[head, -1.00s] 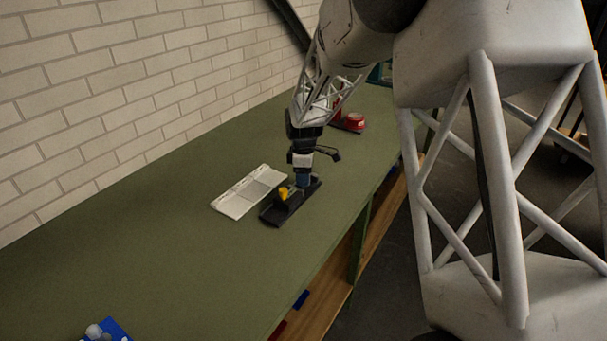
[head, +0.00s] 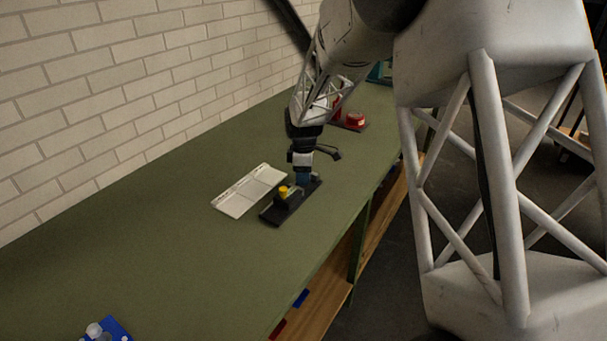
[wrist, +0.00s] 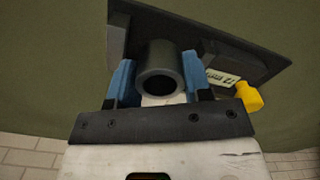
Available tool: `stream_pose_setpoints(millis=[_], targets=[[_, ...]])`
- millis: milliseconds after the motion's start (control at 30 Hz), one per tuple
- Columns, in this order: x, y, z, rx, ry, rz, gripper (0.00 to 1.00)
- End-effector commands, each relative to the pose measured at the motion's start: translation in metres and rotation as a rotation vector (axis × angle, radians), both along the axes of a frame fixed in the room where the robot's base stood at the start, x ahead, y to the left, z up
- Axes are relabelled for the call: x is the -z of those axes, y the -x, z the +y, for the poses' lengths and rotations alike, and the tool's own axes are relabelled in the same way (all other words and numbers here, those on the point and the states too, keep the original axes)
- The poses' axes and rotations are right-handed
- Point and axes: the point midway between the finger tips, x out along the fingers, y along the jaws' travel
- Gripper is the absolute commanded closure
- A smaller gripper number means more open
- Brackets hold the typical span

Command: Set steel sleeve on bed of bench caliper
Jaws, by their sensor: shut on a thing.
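The steel sleeve (wrist: 160,72) is a grey hollow cylinder in the wrist view. My gripper (wrist: 158,80) is shut on it, with one blue finger on each side. The bench caliper (head: 273,216) is a long black base with a yellow knob (head: 283,191), on the green bench. In the wrist view, the caliper's dark bed (wrist: 232,58) lies beneath the sleeve, and the knob is to the right. In the head view, my gripper (head: 303,181) is low over the caliper's far part. I cannot tell whether the sleeve touches the bed.
A pale flat tray (head: 232,206) lies just left of the caliper on the bench (head: 150,240). A red device (head: 354,120) stands farther back. A blue item (head: 112,328) sits at the near left. A brick wall borders the bench's left side.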

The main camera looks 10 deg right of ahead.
Motion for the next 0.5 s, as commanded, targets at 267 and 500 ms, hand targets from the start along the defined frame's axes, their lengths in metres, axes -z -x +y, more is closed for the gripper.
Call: stream_pose_setpoints(millis=[267,500], targets=[[0.0006,0.0001,0.0001,0.000,0.000,0.000,0.35],[0.0013,0.0005,0.0001,0.000,0.000,0.001,0.25]])
